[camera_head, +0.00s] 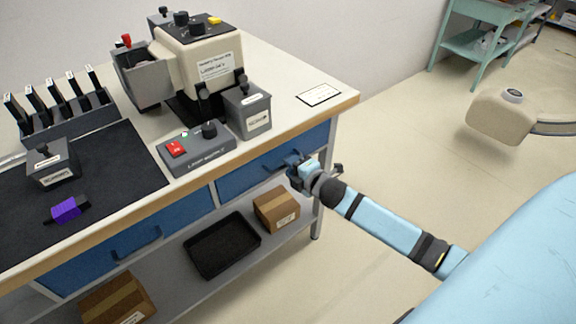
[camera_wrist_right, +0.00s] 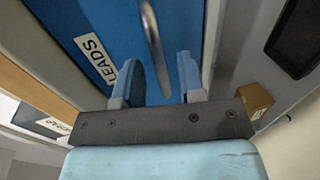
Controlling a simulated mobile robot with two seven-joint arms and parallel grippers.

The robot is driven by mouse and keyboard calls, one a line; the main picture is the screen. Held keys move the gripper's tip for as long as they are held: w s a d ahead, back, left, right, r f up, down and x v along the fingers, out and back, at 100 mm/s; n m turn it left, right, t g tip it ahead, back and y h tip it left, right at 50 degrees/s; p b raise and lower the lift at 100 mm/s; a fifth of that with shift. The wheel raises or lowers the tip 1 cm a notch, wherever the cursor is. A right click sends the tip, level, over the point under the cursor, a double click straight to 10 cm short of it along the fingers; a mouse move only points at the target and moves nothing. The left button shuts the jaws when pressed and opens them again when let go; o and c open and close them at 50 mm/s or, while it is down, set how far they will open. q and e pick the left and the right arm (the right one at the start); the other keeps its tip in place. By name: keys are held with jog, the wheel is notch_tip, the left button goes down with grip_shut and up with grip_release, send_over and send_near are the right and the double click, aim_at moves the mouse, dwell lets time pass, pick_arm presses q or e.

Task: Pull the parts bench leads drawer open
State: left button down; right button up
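The leads drawer (camera_head: 240,180) is the blue drawer on the right under the bench top, and it looks shut. In the right wrist view its blue front (camera_wrist_right: 92,14) carries a white "LEADS" label (camera_wrist_right: 95,60). Its grey bar handle (camera_wrist_right: 152,40) lies ahead of the gap between my fingers. My right gripper (camera_head: 296,168) is at the right part of the drawer front, close to the handle. In the right wrist view the gripper (camera_wrist_right: 160,80) is open with its two fingers apart and nothing held. Whether the fingertips touch the drawer is unclear. My left gripper is not in view.
A second blue drawer (camera_head: 160,238) is to the left. The lower shelf holds a black tray (camera_head: 222,246) and cardboard boxes (camera_head: 277,209). A switch box (camera_head: 197,150) stands on the bench top above.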

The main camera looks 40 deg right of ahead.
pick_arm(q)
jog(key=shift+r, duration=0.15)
pick_arm(e)
jog(key=shift+x, duration=0.95)
jog(key=shift+c, duration=0.3)
grip_shut()
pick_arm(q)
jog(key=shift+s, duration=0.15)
pick_arm(e)
jog(key=shift+s, duration=0.15)
